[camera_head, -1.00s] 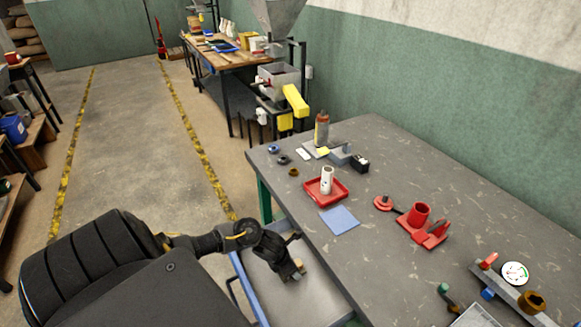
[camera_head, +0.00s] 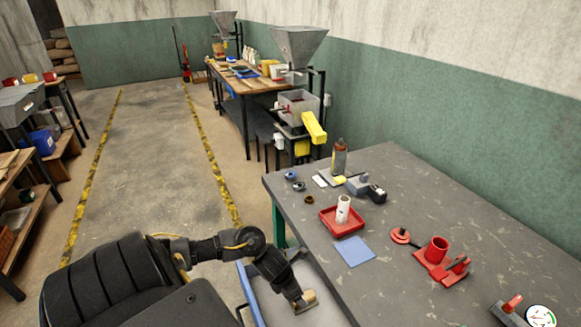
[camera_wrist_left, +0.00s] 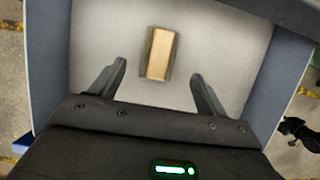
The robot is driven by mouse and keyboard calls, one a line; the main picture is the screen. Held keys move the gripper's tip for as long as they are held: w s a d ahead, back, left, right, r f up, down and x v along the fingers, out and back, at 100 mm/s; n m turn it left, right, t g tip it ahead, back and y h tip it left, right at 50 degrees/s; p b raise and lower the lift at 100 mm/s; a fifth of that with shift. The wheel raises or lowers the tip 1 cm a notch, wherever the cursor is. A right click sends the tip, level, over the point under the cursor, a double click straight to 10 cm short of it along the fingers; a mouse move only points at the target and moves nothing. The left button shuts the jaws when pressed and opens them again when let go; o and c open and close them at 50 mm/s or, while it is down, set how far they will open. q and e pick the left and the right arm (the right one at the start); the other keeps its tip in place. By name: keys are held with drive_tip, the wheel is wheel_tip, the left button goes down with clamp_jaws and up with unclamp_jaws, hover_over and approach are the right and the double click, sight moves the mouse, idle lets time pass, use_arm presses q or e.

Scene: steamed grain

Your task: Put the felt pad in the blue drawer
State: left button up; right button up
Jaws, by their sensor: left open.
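The blue-sided drawer (camera_wrist_left: 53,75) is pulled out beneath the table and also shows in the head view (camera_head: 248,292). Its pale floor fills the left wrist view. A tan block with grey sides (camera_wrist_left: 160,54), possibly the felt pad, lies on that floor. My left gripper (camera_wrist_left: 159,72) is open over the drawer, one finger on each side of the block's near end with gaps visible. In the head view the block (camera_head: 307,299) shows at the gripper's tip. A flat blue square (camera_head: 355,251) lies on the table; I cannot tell which is the felt pad.
The grey table (camera_head: 420,215) holds a red tray (camera_head: 328,222) with a white cylinder, a red fixture (camera_head: 437,258) and a bottle (camera_head: 339,158). An unclear dark jointed part (camera_wrist_left: 297,131) shows beyond the drawer in the wrist view. The floor aisle (camera_head: 150,160) is clear.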

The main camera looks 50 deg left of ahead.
use_arm(q)
drive_tip(key=shift+v, duration=2.3)
drive_tip(key=shift+f, duration=0.1)
